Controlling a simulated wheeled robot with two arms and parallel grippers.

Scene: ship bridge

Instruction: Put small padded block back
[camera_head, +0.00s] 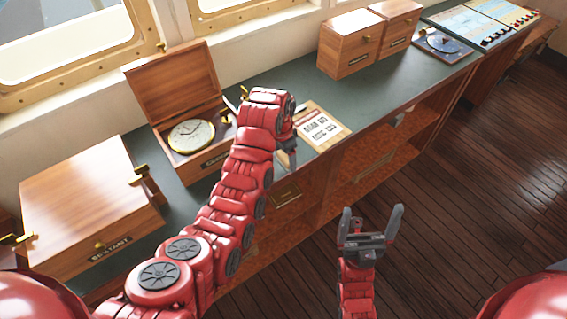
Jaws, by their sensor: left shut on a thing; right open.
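My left arm reaches over the counter. Its gripper (288,152) points down at the counter's front edge, beside a tan board with printed labels (321,127). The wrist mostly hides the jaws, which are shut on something. I cannot make out the held thing, and no small padded block can be clearly identified. An open wooden box (180,84) with a round dial (191,135) stands just left of the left wrist, its lid raised. My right gripper (371,222) is open and empty above the wooden floor, apart from the counter.
A closed wooden box labelled SEXTANT (85,200) stands at the left of the green-topped counter (365,92). Two wooden drawer boxes (350,45) stand further back, with a blue dial plate (443,44) and chart panels (470,25) beyond. The floor at right is clear.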

